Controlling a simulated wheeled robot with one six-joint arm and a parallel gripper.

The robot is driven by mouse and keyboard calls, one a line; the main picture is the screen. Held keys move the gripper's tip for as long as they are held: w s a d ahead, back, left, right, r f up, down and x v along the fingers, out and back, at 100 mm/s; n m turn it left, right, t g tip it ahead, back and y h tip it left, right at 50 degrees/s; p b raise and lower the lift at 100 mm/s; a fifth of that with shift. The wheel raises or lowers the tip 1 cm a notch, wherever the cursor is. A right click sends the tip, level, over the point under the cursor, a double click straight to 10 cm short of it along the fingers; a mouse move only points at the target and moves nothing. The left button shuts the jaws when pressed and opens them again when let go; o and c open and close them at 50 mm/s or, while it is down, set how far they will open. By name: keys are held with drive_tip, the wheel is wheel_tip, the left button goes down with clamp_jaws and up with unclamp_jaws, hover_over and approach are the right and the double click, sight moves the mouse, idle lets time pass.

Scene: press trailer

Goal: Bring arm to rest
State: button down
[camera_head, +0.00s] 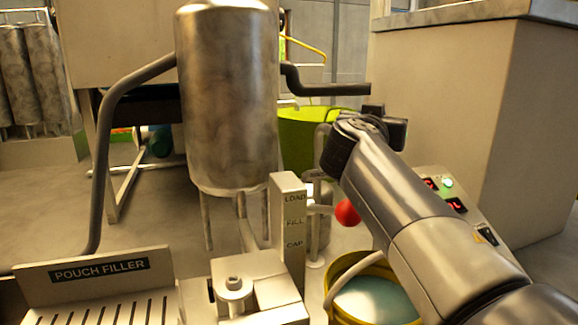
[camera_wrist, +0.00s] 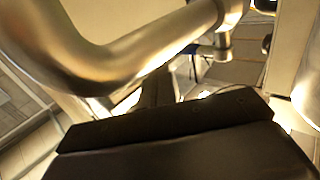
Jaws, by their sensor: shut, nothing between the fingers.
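My arm reaches from the bottom right of the head view up toward the middle. Its dark wrist end is right of the metal tank (camera_head: 228,95) and above a red ball knob (camera_head: 347,213). In the wrist view my gripper (camera_wrist: 158,88) shows as a dark block with narrow fingers, shut and empty. A thick bent metal pipe (camera_wrist: 120,60) crosses close in front of it; I cannot tell whether they touch. The fingertips are hard to make out in the head view.
The pouch filler (camera_head: 100,270) and a post marked LOAD, FILL, CAP (camera_head: 291,225) stand left of my arm. A yellow bucket (camera_head: 330,303) of pale liquid sits beside it. A green tub (camera_head: 297,140) is behind. A large cabinet (camera_head: 470,110) stands at right.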

drive_tip(key=p, duration=0.3)
drive_tip(key=shift+w+r, duration=0.1)
drive_tip(key=shift+r, duration=0.15)
drive_tip(key=p, duration=0.3)
drive_tip(key=shift+w, duration=0.2)
drive_tip(key=p, duration=0.7)
drive_tip(key=shift+s+a+p, duration=0.1)
drive_tip(key=shift+a+p, duration=0.1)
drive_tip(key=shift+p, duration=0.2)
drive_tip(key=p, duration=0.3)
drive_tip(key=shift+s+a, duration=0.2)
drive_tip(key=shift+a, duration=0.15)
drive_tip(key=h+p, duration=0.1)
drive_tip(key=p, duration=0.1)
drive_tip(key=a+m+g+h+p, duration=0.1)
drive_tip(key=p, duration=0.2)
drive_tip(key=shift+s+f, duration=0.15)
drive_tip(key=shift+s, duration=0.05)
drive_tip(key=shift+s+f, duration=0.1)
